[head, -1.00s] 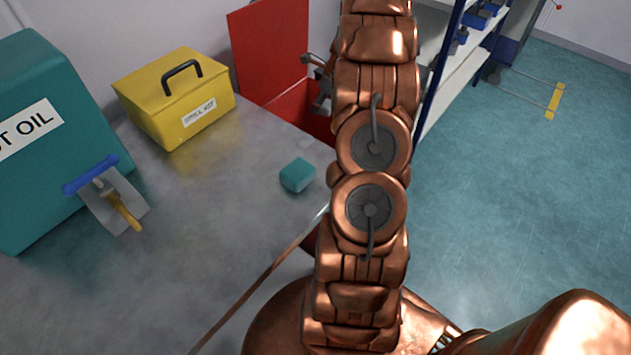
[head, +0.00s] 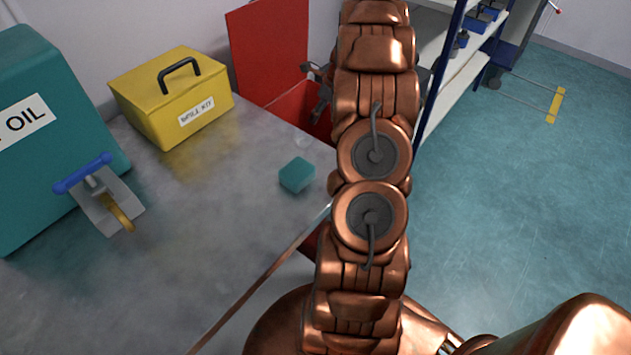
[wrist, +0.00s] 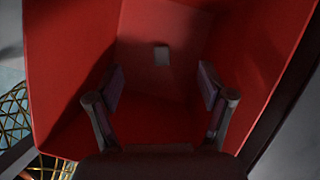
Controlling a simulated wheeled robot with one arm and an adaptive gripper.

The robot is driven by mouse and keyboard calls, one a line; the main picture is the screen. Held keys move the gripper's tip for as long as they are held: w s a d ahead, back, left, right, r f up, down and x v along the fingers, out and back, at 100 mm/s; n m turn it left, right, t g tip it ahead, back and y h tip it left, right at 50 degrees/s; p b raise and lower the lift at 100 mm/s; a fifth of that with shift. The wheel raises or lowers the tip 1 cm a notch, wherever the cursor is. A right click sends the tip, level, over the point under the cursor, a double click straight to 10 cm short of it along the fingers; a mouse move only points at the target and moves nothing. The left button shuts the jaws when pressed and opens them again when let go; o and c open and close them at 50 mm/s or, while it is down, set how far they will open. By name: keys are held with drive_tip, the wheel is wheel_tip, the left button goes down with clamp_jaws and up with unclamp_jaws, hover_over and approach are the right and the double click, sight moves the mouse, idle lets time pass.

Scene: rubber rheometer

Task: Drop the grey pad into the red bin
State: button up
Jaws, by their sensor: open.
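The red bin (head: 270,52) stands behind the far end of the bench, with its upright red lid or panel showing in the head view. In the wrist view I look down into the red bin (wrist: 60,60), whose walls surround the view. A small grey pad (wrist: 161,56) lies inside on the red floor of the bin, apart from my fingers. My gripper (wrist: 163,105) is open and empty above the bin, its two fingers spread on either side. In the head view my gripper is mostly hidden behind my arm, with a part (head: 318,92) showing at the bin.
A teal block (head: 297,175) lies on the grey bench (head: 220,220). A yellow spill kit box (head: 172,95) and a teal oil container (head: 55,130) with a tap stand at the left. A shelf rack (head: 460,75) stands right of my arm.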

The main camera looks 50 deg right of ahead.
drive_tip(key=v, duration=1.2)
idle(0.4)
